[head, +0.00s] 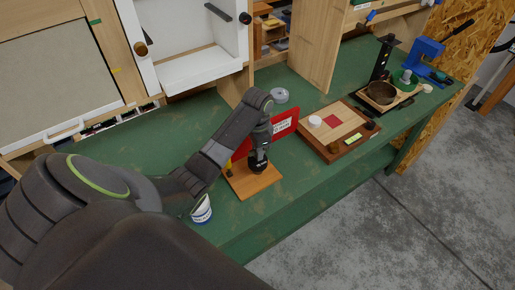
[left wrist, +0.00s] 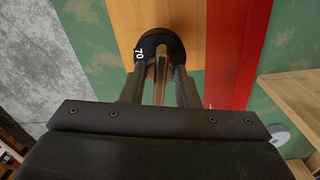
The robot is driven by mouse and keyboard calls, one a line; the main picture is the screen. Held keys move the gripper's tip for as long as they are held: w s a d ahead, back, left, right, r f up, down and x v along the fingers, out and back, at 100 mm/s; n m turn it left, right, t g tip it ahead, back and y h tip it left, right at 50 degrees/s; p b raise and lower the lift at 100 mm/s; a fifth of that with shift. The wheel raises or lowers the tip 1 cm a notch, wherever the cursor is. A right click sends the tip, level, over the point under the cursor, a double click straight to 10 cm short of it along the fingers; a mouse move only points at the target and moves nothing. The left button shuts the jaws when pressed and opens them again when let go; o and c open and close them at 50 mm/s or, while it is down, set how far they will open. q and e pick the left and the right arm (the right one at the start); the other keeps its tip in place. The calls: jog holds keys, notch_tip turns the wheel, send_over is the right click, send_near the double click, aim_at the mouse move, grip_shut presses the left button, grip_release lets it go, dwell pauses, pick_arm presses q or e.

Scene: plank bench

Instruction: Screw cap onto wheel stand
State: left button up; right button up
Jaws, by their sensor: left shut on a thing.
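The wooden stand board (head: 243,188) lies on the green bench, and its orange-brown surface also shows in the left wrist view (left wrist: 130,18). My left gripper (head: 258,164) points down over it. A black round piece marked 70 (left wrist: 142,48) sits at my left fingertips (left wrist: 164,68) in the left wrist view; I cannot tell whether it is the wheel or the cap. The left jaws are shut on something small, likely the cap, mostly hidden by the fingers. A narrow brownish, shiny strip shows between them. My right gripper is not in view.
A red upright panel (head: 284,126) with a white label stands right behind the board. A tray (head: 346,143) with a white round piece lies to the right. A white tub (head: 202,211) stands front left. A grey roll (head: 279,96) lies behind the panel.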

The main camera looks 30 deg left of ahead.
pick_arm(q)
jog(key=shift+m, duration=0.6)
jog(key=o, duration=1)
